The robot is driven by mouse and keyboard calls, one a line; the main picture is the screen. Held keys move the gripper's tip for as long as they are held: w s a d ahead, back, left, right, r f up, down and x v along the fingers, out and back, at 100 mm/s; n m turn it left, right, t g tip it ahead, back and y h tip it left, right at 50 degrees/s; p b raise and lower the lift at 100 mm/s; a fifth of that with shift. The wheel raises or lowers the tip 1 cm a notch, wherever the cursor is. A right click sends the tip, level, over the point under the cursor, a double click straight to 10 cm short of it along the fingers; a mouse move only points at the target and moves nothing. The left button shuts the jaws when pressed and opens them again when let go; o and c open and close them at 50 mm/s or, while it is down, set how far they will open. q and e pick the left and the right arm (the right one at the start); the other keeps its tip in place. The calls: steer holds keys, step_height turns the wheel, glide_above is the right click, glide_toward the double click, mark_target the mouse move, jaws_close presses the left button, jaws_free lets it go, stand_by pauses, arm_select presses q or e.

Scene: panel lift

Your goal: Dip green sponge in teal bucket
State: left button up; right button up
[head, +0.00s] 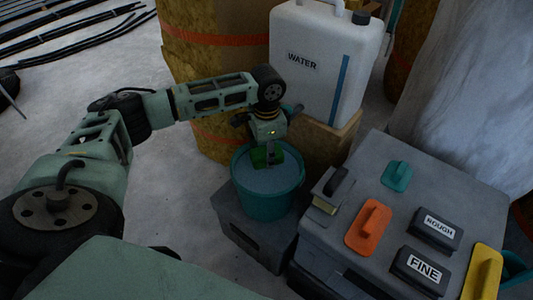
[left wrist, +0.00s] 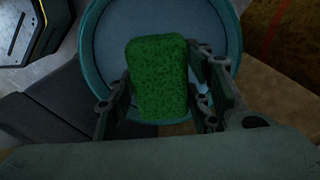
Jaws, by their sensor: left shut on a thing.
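The teal bucket (head: 268,199) stands on a dark grey box in the middle of the head view, with greyish water inside. Its rim (left wrist: 87,50) rings the upper middle of the left wrist view. The green sponge (head: 260,156) is over the bucket's mouth, and it shows large in the left wrist view (left wrist: 158,75). My left gripper (head: 268,152) points down at the bucket and is shut on the sponge, one finger on each side (left wrist: 160,100). I cannot tell whether the sponge touches the water. My right gripper is not in view.
A white water container (head: 318,75) stands right behind the bucket. A grey case (head: 440,190) at the right holds an orange float (head: 368,228), a teal tool (head: 397,176), blocks marked ROUGH (head: 434,229) and FINE (head: 423,267), and a yellow tool (head: 484,272).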

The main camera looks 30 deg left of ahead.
arm_select(q)
steer(key=shift+f, duration=2.65)
